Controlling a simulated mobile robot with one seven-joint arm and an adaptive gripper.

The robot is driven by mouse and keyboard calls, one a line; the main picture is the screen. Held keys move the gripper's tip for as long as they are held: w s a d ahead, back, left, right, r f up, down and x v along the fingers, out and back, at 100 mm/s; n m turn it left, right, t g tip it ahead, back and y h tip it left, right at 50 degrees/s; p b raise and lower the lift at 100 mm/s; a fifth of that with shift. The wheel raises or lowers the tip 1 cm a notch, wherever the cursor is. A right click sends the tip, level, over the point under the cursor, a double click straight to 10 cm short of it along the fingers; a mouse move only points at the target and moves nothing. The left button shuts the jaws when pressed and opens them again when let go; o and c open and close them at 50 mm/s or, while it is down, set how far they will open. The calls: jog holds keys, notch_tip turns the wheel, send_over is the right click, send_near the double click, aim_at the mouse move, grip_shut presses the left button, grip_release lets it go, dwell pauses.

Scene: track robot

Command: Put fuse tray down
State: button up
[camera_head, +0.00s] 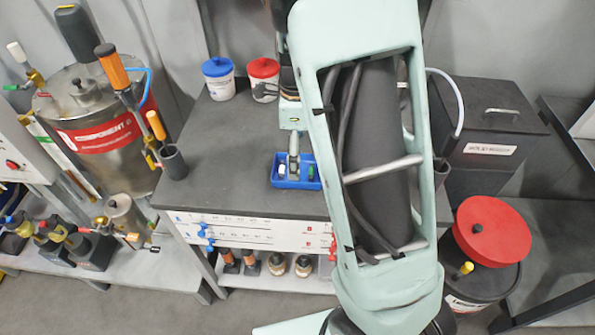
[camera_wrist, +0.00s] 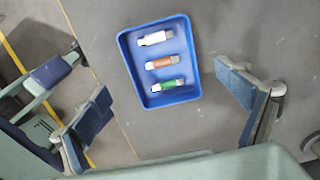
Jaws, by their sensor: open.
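The fuse tray is a small blue tray (camera_head: 283,184) on the dark grey worktop near its front edge, partly hidden by my gripper in the head view. In the wrist view the tray (camera_wrist: 125,47) lies flat and holds a white fuse (camera_wrist: 154,38), an orange-brown fuse (camera_wrist: 162,62) and a green fuse (camera_wrist: 167,85). My gripper (camera_wrist: 170,105) is open, with its blue-padded fingers spread wide on either side and apart from the tray. In the head view my gripper (camera_head: 294,165) appears over the tray, its fingertips hard to make out.
A blue-lidded tub (camera_head: 218,80) and a red-lidded tub (camera_head: 263,80) stand at the back of the worktop (camera_head: 225,135). A dark cup (camera_head: 173,162) stands at its left edge. A steel tank (camera_head: 90,120) is further left. The worktop left of the tray is clear.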

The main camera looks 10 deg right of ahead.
jog(key=f, duration=0.5)
jog(key=shift+w+d, duration=0.1)
jog(key=shift+d, duration=0.15)
jog(key=shift+c, duration=0.2)
jog(key=c, duration=1.3)
jog(key=shift+c, duration=0.2)
